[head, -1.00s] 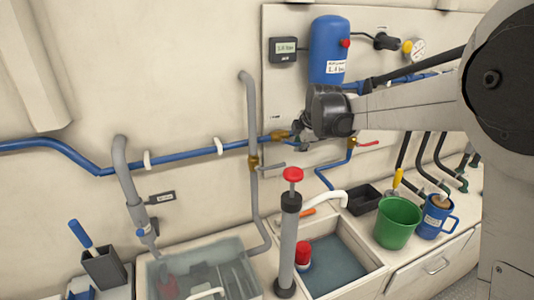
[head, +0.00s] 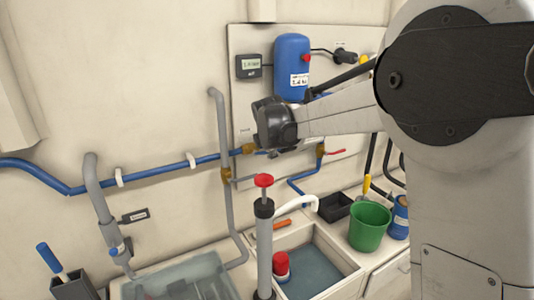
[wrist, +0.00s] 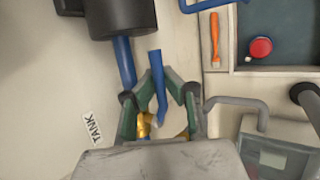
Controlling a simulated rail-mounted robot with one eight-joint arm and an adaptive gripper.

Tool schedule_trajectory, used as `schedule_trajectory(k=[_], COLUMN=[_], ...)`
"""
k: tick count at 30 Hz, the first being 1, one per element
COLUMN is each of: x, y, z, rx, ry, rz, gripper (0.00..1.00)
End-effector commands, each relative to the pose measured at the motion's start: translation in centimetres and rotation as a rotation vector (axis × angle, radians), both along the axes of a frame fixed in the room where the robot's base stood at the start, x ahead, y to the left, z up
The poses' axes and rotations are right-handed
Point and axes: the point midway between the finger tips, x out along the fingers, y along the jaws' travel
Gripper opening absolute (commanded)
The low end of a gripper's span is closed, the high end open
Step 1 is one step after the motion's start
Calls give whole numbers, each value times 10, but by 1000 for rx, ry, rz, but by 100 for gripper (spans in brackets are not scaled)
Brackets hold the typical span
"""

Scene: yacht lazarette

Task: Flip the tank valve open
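The tank valve is a brass body on the blue pipe beside a "TANK" label (wrist: 92,128) in the wrist view. In the head view its brass part (head: 249,149) shows just left of my gripper (head: 275,148). A blue lever-like piece (wrist: 156,62) lies between the green fingers of my gripper (wrist: 162,80) in the wrist view. The fingers are close on both sides of it, and I cannot tell if they touch it. The head view hides the lever behind my gripper.
A blue tank (head: 291,65) hangs above. A red-handled valve (head: 336,151) is to the right, and another brass valve (head: 227,175) is on the grey pipe to the left. Below are a red-topped pump (head: 264,230), a sink (head: 350,265) and a green bucket (head: 369,226).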

Motion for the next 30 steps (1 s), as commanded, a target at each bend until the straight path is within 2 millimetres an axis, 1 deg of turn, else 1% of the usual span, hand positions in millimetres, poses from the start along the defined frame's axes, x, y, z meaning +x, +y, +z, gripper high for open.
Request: schedule_trajectory(k=[2, 3, 6, 8, 9, 16, 20, 23, 30], x=[1, 1, 1, 0, 0, 0, -4, -12, -39], y=[0, 0, 0, 0, 0, 0, 1, 1, 5], z=[1, 1, 1, 1, 1, 1, 6, 15, 50], rx=[-1, -1, -1, 0, 0, 0, 0, 0, 0], ry=[-2, -2, -2, -1, -1, -1, -1, -1, -1], rz=[1, 1, 1, 1, 1, 0, 1, 1, 1], gripper=[0, 7, 21, 29, 30, 30, 30, 30, 30])
